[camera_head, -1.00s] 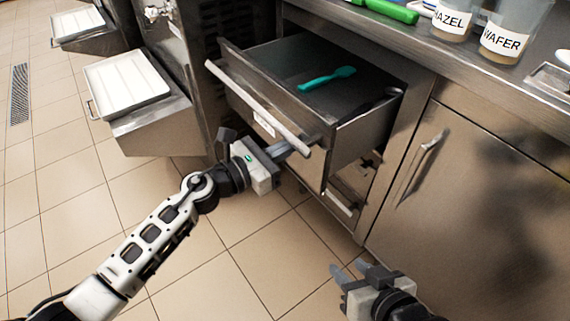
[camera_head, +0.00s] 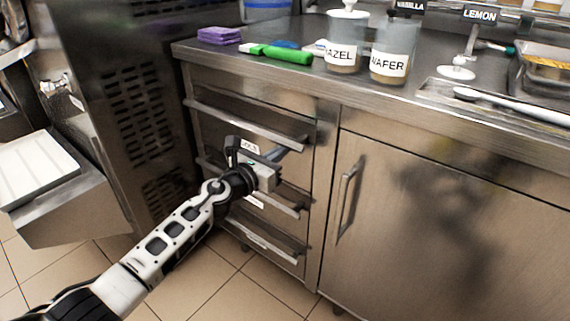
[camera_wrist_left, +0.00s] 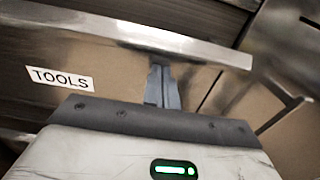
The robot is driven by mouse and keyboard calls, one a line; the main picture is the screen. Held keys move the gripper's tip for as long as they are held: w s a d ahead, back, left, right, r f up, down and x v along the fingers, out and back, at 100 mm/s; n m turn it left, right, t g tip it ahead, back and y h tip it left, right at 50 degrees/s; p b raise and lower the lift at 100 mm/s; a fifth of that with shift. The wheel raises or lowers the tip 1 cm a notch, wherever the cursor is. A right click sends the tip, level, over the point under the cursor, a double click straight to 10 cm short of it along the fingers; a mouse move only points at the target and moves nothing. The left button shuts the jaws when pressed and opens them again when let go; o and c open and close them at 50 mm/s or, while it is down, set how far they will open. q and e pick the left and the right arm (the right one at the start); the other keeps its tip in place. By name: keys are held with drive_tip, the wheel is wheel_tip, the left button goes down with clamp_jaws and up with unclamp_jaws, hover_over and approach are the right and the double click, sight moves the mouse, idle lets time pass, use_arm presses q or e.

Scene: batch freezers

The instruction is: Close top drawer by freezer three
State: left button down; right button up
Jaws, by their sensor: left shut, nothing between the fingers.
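The top drawer (camera_head: 235,118) in the steel counter sits flush with the cabinet front, its long bar handle across it and its inside hidden. In the left wrist view its front carries a TOOLS label (camera_wrist_left: 60,79) below the handle (camera_wrist_left: 130,35). My left gripper (camera_head: 283,153) is shut and empty, just in front of the drawer face below the handle. In the left wrist view its fingers (camera_wrist_left: 162,85) point at the drawer front near the handle; I cannot tell whether they touch it. My right gripper is out of view.
Lower drawers (camera_head: 262,240) are below, also flush. A cabinet door (camera_head: 440,220) with a vertical handle is to the right. Jars labelled HAZEL (camera_head: 345,55) and WAFER (camera_head: 390,66), a green-handled tool (camera_head: 288,55) and purple sponges (camera_head: 219,35) rest on the counter. A freezer (camera_head: 140,110) stands left.

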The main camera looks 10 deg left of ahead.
use_arm(q)
drive_tip(key=shift+w+d+r, duration=0.1)
drive_tip(key=shift+w+r, duration=0.05)
drive_tip(key=shift+r, duration=0.15)
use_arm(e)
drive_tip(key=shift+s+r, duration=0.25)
